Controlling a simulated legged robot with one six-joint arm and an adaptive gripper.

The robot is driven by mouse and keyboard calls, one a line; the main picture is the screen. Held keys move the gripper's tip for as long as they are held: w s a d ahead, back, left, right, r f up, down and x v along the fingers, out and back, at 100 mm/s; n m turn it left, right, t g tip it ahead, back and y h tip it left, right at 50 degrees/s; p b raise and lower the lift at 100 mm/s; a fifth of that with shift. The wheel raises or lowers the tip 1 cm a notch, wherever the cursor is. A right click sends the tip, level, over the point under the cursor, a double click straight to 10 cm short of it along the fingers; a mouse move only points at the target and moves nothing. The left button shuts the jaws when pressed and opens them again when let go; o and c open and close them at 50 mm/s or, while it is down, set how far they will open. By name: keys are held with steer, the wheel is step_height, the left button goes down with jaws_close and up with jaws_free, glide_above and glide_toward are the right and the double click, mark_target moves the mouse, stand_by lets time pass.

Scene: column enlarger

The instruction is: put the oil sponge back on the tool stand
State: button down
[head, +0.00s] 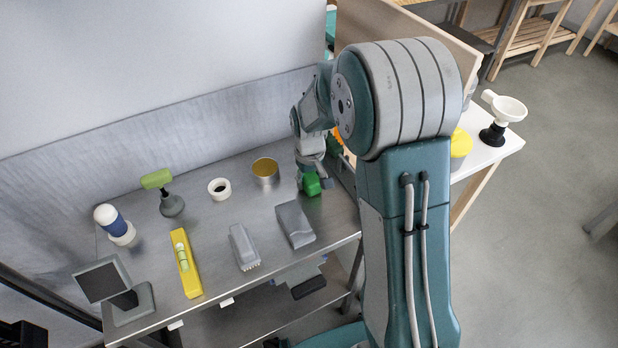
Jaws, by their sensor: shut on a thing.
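A small green block (311,184), which I take to be the oil sponge, is at the tips of my gripper (312,175). My gripper is shut on it and points down over the right part of the steel-topped tool stand (215,255). The block is just beyond the grey block and right of the round tin. I cannot tell whether its underside touches the steel. My arm hides the stand's far right corner.
On the steel top are a tin (265,171), a tape roll (219,189), a grey block (295,225), a brush (243,247), a yellow level (186,263), a green-headed tool (165,192), a blue-white bottle (114,224) and a dark-screened device (113,290). A white table (485,150) stands right.

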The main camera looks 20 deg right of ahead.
steer(key=shift+f, duration=0.1)
steer(key=shift+c, duration=0.4)
jaws_free()
step_height(320, 180, up, 12)
steer(key=s+r+m+t, duration=0.1)
steer(key=s+r, duration=0.4)
steer(key=s, duration=0.6)
steer(key=s+r+m+t, duration=0.1)
steer(key=s+r+t, duration=0.3)
steer(key=s, duration=0.8)
steer(key=shift+s+r+t, duration=0.15)
steer(key=shift+r+t, duration=0.15)
steer(key=shift+r, duration=0.2)
